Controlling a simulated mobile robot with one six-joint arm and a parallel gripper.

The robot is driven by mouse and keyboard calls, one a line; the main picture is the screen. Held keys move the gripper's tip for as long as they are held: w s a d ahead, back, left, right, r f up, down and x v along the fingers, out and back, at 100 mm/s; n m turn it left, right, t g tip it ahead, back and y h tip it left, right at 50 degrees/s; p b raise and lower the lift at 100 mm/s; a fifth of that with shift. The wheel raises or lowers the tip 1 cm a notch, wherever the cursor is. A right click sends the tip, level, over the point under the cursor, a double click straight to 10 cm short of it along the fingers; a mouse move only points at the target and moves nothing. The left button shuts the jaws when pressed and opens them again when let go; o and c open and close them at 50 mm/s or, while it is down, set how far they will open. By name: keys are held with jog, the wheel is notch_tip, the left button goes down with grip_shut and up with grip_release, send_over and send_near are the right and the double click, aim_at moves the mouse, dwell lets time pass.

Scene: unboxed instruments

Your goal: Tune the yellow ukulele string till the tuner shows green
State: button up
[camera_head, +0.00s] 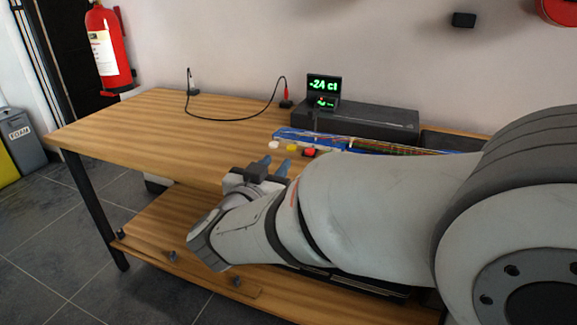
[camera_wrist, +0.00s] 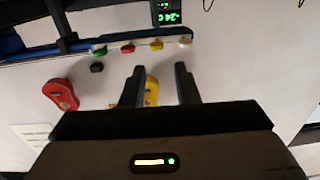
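The wrist view shows this row upside down, with the yellow peg (camera_wrist: 156,44) between red and white ones and a green one at the end. The tuner (camera_head: 323,86) reads "-24 ct" in green; a smaller screen sits below it. My gripper (camera_head: 274,165) is open just in front of the pegs. In the wrist view its two fingers (camera_wrist: 160,84) are apart, with no peg between them. My arm hides much of the instrument.
A dark box (camera_head: 370,122) stands behind the instrument. The wrist view shows a red object (camera_wrist: 60,94) and a yellow object (camera_wrist: 151,91) beyond the fingers. A lower shelf (camera_head: 165,225) lies below.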

aim_at(290, 149)
jog(key=b+x, duration=0.2)
jog(key=x, duration=0.5)
jog(key=shift+w+d+f, duration=0.15)
jog(key=shift+w+d, duration=0.05)
jog(key=shift+d, duration=0.05)
jog(key=shift+c, duration=0.3)
grip_shut()
